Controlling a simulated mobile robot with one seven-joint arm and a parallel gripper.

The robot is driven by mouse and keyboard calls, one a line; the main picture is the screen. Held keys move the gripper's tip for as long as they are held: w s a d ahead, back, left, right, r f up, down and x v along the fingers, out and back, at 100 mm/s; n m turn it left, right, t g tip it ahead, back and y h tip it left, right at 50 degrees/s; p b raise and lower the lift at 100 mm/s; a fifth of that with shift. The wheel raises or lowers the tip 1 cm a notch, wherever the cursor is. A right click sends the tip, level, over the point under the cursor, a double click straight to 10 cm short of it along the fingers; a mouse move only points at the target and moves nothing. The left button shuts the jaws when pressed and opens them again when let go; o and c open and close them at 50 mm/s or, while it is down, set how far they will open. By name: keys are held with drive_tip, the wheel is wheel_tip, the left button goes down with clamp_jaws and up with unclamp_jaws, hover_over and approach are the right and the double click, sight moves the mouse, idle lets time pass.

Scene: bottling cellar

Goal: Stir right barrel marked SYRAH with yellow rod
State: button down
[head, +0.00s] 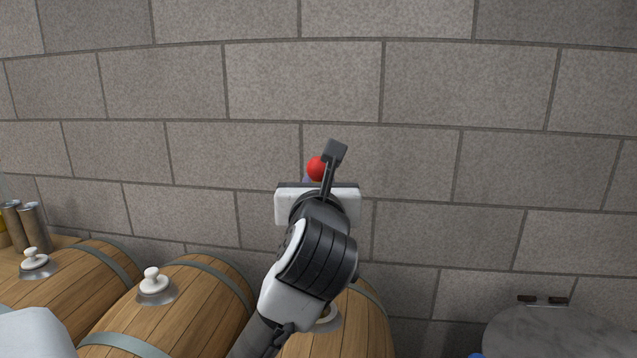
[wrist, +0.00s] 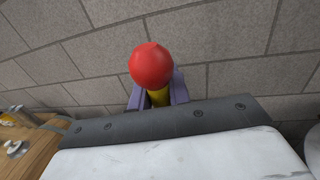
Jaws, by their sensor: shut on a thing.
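My gripper (head: 316,183) is raised in front of the block wall, above the rightmost barrel in the head view. It is shut on the yellow rod (wrist: 157,97), which has a red ball end (wrist: 152,65). The red ball also shows beside my wrist in the head view. Most of the rod is hidden by my gripper and hand. The rightmost barrel (head: 368,325) lies below, partly hidden by my arm. A metal rim shows on its top, mostly behind my arm, so I cannot tell whether it is stoppered. No SYRAH marking is visible.
A middle barrel (head: 205,300) and a left barrel (head: 95,275) each carry a white-knobbed stopper. Metal cylinders (head: 33,228) stand at the far left. A round grey stone-like top (head: 560,335) is at the lower right. The wall (head: 450,150) is close behind.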

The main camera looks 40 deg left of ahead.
drive_tip(key=shift+f+b, duration=0.35)
drive_tip(key=shift+f, duration=0.25)
